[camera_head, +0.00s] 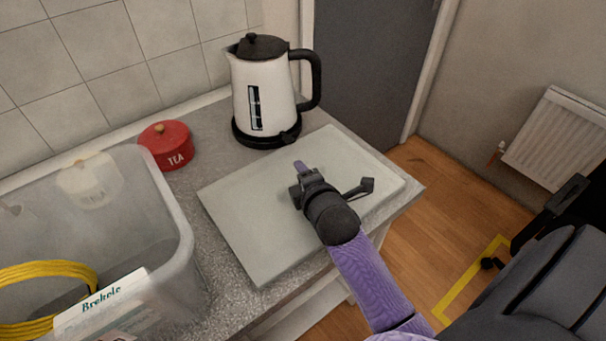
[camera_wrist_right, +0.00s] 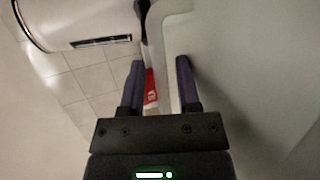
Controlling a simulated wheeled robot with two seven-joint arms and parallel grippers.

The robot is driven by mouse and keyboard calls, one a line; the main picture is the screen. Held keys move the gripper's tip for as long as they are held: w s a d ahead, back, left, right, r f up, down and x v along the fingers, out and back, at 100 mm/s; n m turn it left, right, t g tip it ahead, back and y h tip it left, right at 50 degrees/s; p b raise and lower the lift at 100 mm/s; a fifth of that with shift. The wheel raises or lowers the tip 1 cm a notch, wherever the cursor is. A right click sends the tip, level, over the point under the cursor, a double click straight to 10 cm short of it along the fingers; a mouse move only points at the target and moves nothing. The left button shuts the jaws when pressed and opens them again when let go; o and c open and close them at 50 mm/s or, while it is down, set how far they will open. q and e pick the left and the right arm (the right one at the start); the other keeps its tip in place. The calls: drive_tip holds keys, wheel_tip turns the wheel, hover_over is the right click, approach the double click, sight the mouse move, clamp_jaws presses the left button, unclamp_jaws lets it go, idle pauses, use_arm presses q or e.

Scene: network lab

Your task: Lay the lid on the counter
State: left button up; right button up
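The lid (camera_head: 250,225) is a pale grey, rectangular, slightly see-through panel with rounded corners. It lies flat, or nearly flat, over the counter (camera_head: 212,290) between the clear bin and the kettle; whether its whole underside touches cannot be told. My right gripper (camera_head: 301,168) is low over the middle of the lid, reaching in from the front. In the right wrist view its two purple fingers (camera_wrist_right: 158,85) are spread with a gap, and nothing is clearly clamped. The lid (camera_wrist_right: 235,70) fills the right of that view, beside and behind one finger. My left gripper is not in view.
A white kettle (camera_head: 264,90) stands behind the lid, and a red tea tin (camera_head: 167,146) stands left of it. A clear bin (camera_head: 178,225) at the left holds a yellow cable (camera_head: 48,268) and a white box (camera_head: 103,304). The counter ends at the right, above wooden floor.

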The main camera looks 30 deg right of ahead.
drive_tip(key=shift+s+a+r, duration=0.1)
drive_tip(key=shift+s, duration=0.1)
drive_tip(key=p+v, duration=0.3)
drive_tip(key=v, duration=0.7)
drive_tip(key=shift+s+a+r, duration=0.1)
drive_tip(key=shift+s+r, duration=0.1)
drive_tip(key=shift+s, duration=0.15)
drive_tip(key=shift+s+r, duration=0.1)
drive_tip(key=shift+s, duration=0.2)
idle(0.4)
